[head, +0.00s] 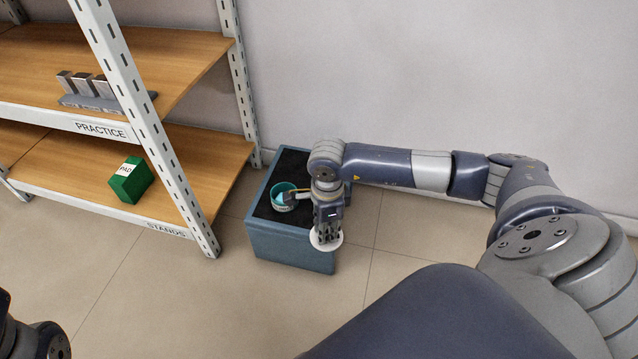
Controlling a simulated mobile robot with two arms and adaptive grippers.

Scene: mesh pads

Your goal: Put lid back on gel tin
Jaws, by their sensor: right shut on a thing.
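My right gripper (326,236) points down just to the right of the tin, near the stand's front right edge. It is shut on a white round lid (318,245), which shows below the fingertips, apart from the tin. The gripper hides part of the lid. At the lower left corner a piece of my left arm shows, but its gripper is out of view.
A shelf rack (150,115) stands left of the stand, with a green box labelled PAD (127,184) on the lower board and a grey holder with metal blocks (88,92) above. A wall is behind. The floor in front is clear.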

